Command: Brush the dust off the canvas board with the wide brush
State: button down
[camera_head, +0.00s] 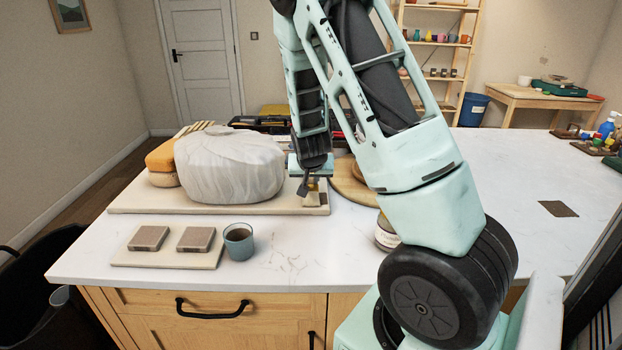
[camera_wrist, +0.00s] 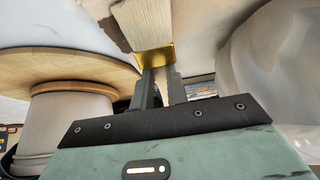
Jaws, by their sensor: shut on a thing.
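My gripper (camera_head: 308,186) is shut on the wide brush, low over the right end of the long beige canvas board (camera_head: 135,208). In the wrist view my gripper (camera_wrist: 160,85) grips the brush just behind its gold ferrule (camera_wrist: 155,58). The wide brush (camera_wrist: 145,22) points its pale bristles away from the jaws, toward the top of the picture. I cannot tell whether the bristles touch the board. A small dark patch (camera_head: 323,199) shows at the board's right end. Dust cannot be made out clearly.
A wrapped lump of clay (camera_head: 230,165) sits on the board, left of my gripper. A round wooden turntable (camera_head: 350,185) stands at right, a jar (camera_head: 386,236) in front of it. A cup (camera_head: 239,241) and a small tiled board (camera_head: 190,257) are in front. The right counter is mostly clear.

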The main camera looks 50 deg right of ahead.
jog(key=shift+w+d+r, duration=0.15)
jog(key=shift+w+d, duration=0.45)
jog(key=shift+d, duration=0.15)
jog(key=shift+w+d+f+b, duration=0.15)
jog(key=shift+w+d+b, duration=0.15)
jog(key=shift+w+d, duration=0.3)
jog(key=shift+w+d+f+b, duration=0.15)
jog(key=shift+w+d+b, duration=0.15)
jog(key=shift+w+d, duration=0.25)
jog(key=shift+w+d+r, duration=0.15)
jog(key=shift+w+d, duration=0.45)
jog(key=shift+d, duration=0.3)
jog(key=shift+w+d, duration=0.25)
jog(key=shift+r+p, duration=0.55)
jog(key=shift+r, duration=0.4)
jog(key=shift+r, duration=0.15)
